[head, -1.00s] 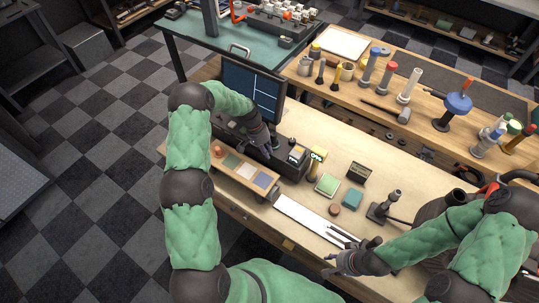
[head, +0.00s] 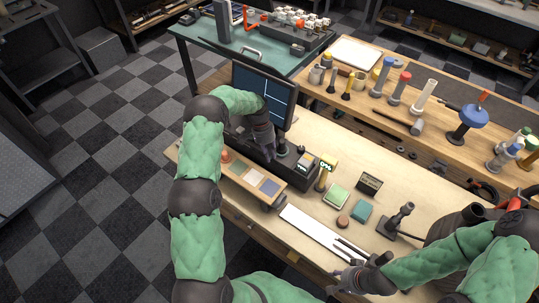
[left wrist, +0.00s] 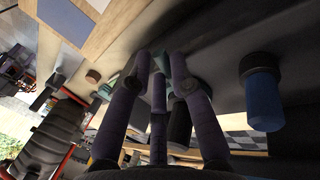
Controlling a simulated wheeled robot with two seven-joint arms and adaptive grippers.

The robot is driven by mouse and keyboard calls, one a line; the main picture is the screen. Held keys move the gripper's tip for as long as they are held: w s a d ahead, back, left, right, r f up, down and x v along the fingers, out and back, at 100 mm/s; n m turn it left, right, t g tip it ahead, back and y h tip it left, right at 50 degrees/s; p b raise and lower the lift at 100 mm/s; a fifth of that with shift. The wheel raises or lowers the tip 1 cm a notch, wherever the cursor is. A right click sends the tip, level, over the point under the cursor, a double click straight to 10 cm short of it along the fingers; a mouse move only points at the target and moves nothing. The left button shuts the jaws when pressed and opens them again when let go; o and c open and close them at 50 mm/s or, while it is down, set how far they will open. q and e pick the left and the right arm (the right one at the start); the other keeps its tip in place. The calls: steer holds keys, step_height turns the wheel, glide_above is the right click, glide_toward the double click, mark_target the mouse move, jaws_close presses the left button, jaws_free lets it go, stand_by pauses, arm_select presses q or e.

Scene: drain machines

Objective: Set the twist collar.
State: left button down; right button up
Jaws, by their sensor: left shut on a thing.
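The dark console (head: 296,176) with a screen stands at the left of the wooden bench. My left gripper (head: 268,156) reaches down onto its top, just left of a black upright knob (head: 283,146). In the left wrist view the fingers of my left gripper (left wrist: 158,75) are shut around a small part on the console's dark surface, which I take to be the twist collar; the fingers mostly hide it. A blue knob with a dark base (left wrist: 262,95) stands apart at the right there. My right gripper (head: 345,262) hangs over the bench's front edge, fingers apart, seemingly empty.
A sample board (head: 251,182) lies at the console's front. A white strip (head: 309,226), a green pad (head: 336,196), a teal block (head: 361,211) and a black stand (head: 399,219) are to the right. A tool bench (head: 405,116) with several handles stands behind.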

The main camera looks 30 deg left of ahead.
arm_select(q)
steer(key=shift+a, duration=0.1)
steer(key=c, duration=1.1)
jaws_free()
